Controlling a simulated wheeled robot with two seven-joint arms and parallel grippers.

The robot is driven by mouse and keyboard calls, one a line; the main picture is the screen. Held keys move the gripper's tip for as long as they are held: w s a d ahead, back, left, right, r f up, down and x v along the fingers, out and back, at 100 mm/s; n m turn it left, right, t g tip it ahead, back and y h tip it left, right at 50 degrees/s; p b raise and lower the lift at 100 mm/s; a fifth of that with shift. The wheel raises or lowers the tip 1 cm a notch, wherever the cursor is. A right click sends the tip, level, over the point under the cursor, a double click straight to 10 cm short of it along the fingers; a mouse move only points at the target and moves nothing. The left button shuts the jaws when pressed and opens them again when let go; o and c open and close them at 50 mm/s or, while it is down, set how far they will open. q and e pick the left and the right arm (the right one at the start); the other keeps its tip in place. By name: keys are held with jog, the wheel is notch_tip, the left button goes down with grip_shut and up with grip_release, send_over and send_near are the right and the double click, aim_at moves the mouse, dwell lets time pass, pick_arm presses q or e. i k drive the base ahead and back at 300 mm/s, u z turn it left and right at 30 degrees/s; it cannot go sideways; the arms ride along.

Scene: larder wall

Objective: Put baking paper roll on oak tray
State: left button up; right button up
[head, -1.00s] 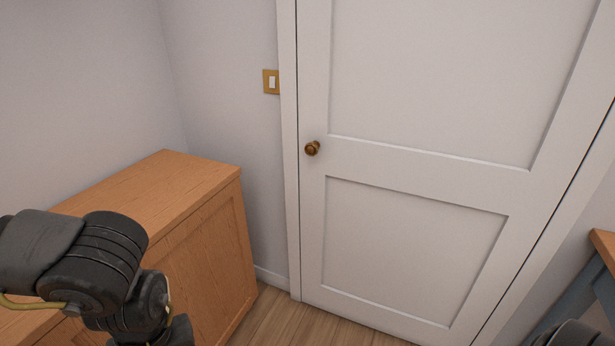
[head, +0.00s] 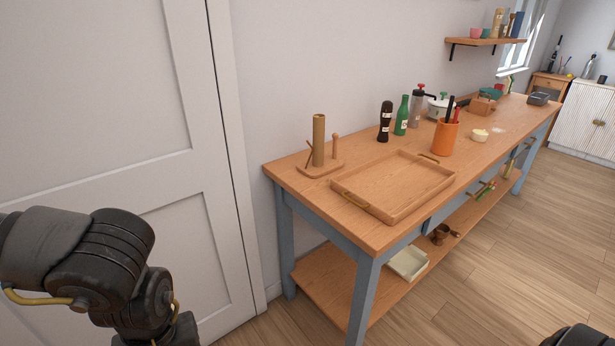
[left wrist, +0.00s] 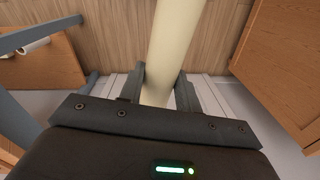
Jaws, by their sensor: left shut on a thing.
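My left gripper (left wrist: 161,84) is shut on a long pale cream roll (left wrist: 172,45), which looks like the baking paper roll, in the left wrist view. The roll sticks out past the fingers and leaves the top of the picture. In the head view the left arm shows at the lower left, but its gripper and the roll are out of frame. The oak tray (head: 395,187), shallow and empty with brass-coloured handles, lies on the near end of the workbench, right of my left arm and apart from it. My right gripper is not in view.
The workbench (head: 480,158) has a wooden stand with an upright brown tube (head: 318,140) left of the tray. A dark mill (head: 385,122), green bottle (head: 403,115) and orange utensil pot (head: 446,138) stand behind it. A white door (head: 110,130) is at left; open floor lies at right.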

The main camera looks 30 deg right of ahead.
aim_at(375, 174)
jog(key=z, duration=2.1)
jog(key=i, duration=1.65)
